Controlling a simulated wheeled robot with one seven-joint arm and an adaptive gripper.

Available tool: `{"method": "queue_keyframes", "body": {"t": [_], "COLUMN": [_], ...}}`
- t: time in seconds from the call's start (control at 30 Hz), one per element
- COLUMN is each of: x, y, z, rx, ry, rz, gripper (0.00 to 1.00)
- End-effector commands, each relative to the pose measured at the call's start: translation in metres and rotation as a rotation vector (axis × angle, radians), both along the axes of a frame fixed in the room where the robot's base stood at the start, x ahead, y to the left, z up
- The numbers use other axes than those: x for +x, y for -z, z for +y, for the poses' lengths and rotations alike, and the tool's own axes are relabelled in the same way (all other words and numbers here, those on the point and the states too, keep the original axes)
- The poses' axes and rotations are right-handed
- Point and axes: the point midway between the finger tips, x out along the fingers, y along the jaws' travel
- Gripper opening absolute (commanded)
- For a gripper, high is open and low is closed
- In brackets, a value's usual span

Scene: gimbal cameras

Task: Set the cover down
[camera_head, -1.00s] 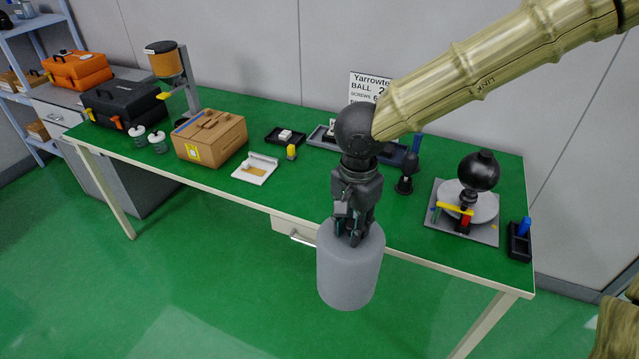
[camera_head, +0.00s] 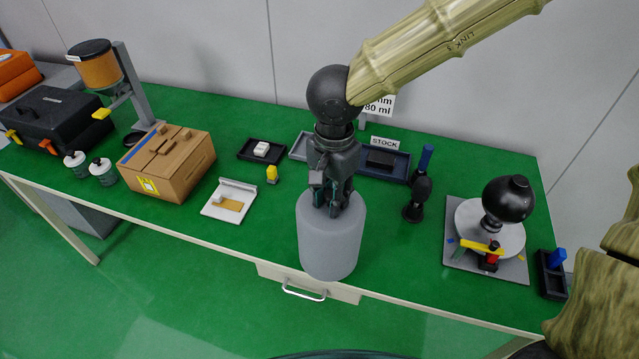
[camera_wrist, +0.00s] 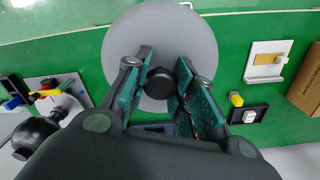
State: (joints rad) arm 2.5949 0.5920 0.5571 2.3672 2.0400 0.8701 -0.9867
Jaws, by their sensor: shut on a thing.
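The cover (camera_head: 331,243) is a grey cylinder with a closed, rounded top and a black knob (camera_wrist: 160,83). My gripper (camera_head: 329,205) is above it, with its fingers closed on the knob from both sides. In the head view the cover hangs upright in front of the green bench, overlapping its front edge and drawer. In the wrist view the cover's round top (camera_wrist: 125,50) lies beneath the fingers. I cannot tell how far its bottom rim is above the bench top.
The green bench (camera_head: 400,265) has clear room around the cover. A grey plate with a white disc (camera_head: 508,240) and black ball stands right. A black stand (camera_head: 414,208) and dark tray (camera_head: 398,168) are behind. A white board (camera_head: 214,208) and cardboard box (camera_head: 150,182) are left.

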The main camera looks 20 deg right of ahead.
Motion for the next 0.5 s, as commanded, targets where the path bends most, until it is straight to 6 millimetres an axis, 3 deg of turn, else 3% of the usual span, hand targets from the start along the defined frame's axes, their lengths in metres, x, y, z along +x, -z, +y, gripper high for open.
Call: {"method": "queue_keyframes", "body": {"t": [0.5], "x": [0.119], "y": [0.017], "z": [-0.023], "rx": [-0.003], "ry": [-0.002], "rz": [0.016], "gripper": [0.0]}}
